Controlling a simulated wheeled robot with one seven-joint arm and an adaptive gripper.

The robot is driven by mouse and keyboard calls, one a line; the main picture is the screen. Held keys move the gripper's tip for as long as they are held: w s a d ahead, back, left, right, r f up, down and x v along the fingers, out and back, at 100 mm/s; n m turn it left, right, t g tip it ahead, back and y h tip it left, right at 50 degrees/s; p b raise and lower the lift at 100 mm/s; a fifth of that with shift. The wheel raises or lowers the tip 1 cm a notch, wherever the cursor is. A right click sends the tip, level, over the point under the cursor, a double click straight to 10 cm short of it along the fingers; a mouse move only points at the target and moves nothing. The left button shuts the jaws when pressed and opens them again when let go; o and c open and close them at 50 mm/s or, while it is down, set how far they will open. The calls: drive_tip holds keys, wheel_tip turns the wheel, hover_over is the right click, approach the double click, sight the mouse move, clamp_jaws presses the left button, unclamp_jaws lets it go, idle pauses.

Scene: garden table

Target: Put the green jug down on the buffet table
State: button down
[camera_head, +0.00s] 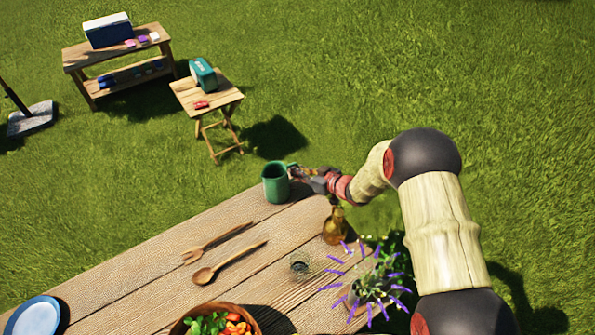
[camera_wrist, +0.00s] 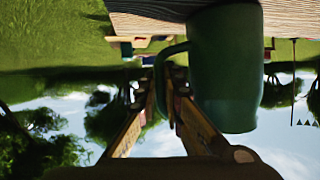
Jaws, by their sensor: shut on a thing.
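The green jug (camera_head: 275,183) is upright at the far edge of the long wooden table (camera_head: 130,262), which I take for the buffet table. I cannot tell whether its base touches the boards or hangs just above them. My gripper (camera_head: 297,172) reaches in from the right and is shut on the jug's handle. In the wrist view, which is upside down, the jug's dark green body (camera_wrist: 225,75) fills the upper middle. The fingers (camera_wrist: 162,88) are on its handle there, with the wooden boards behind its base.
A wooden fork (camera_head: 215,243), a wooden spoon (camera_head: 230,263), an amber bottle (camera_head: 335,227), a small glass (camera_head: 299,262), purple flowers (camera_head: 372,283), a salad bowl (camera_head: 180,327) and a blue plate (camera_head: 36,317) are on the table. Bare boards lie left of the jug.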

drive_tip(key=c, duration=1.9)
unclamp_jaws()
drive_tip(key=shift+s+d+r, duration=0.15)
drive_tip(key=shift+d+r, duration=0.05)
drive_tip(key=shift+d, duration=0.05)
drive_tip(key=p+v, duration=0.2)
drive_tip(key=v, duration=0.9)
drive_tip(key=shift+s+d+r, duration=0.1)
drive_tip(key=shift+d, duration=0.1)
